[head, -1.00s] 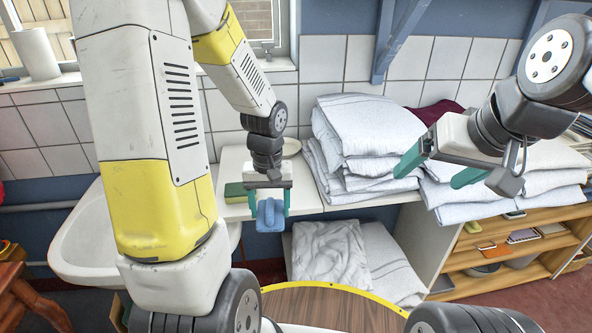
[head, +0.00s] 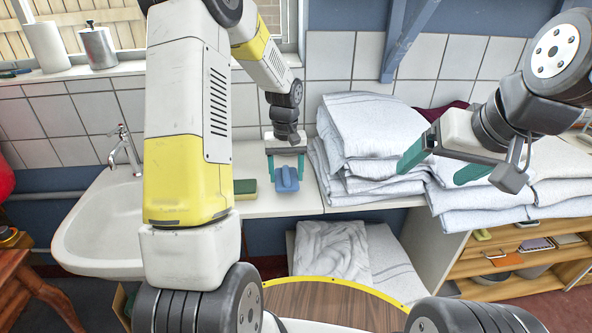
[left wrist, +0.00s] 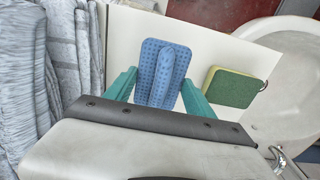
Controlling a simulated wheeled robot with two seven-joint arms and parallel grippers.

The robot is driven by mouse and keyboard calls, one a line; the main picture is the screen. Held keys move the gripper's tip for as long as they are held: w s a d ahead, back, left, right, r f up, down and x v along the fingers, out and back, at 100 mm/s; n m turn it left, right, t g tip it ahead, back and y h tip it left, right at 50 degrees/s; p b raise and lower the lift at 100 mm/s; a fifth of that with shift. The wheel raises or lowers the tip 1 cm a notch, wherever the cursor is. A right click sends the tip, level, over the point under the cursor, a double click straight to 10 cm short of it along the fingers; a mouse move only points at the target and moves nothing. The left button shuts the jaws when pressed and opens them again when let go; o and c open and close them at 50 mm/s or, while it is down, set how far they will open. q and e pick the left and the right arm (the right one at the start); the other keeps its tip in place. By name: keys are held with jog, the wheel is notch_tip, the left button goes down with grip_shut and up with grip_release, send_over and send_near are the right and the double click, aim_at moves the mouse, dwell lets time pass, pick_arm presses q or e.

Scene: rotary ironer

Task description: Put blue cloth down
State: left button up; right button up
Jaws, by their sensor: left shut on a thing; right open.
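The blue cloth (head: 287,179) is folded and dotted. It is between the green fingers of my left gripper (head: 286,168), at the white counter (head: 300,203). In the left wrist view the cloth (left wrist: 163,75) stands up in a ridge between the fingers, with a flat part spread beyond them over the counter. Whether its underside touches the counter I cannot tell. My right gripper (head: 442,166) is open and empty, in front of the folded white towels.
A green and yellow sponge (head: 245,189) lies on the counter just left of the cloth. Stacked white towels (head: 365,130) stand close on the right. A white sink (head: 100,225) is at the left. A shelf unit (head: 520,245) is at the lower right.

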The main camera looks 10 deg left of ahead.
aim_at(286, 171)
pick_arm(q)
jog(key=shift+w+f, duration=0.1)
jog(key=shift+f, duration=1.7)
jog(key=shift+f, duration=0.1)
jog(key=o, duration=1.5)
jog(key=shift+c, duration=0.2)
notch_tip(286, 171, up, 12)
jog(key=s+r+m+t, duration=0.2)
jog(key=s+r+t, duration=0.1)
jog(key=s+r, duration=0.7)
jog(key=s+d+r+m+t+h, duration=0.1)
jog(key=s+d+r+t+h, duration=0.1)
jog(key=s, duration=1.2)
notch_tip(286, 171, up, 2)
jog(key=shift+s+m+t, duration=0.15)
jog(key=shift+m+t, duration=0.25)
jog(key=shift+t, duration=0.2)
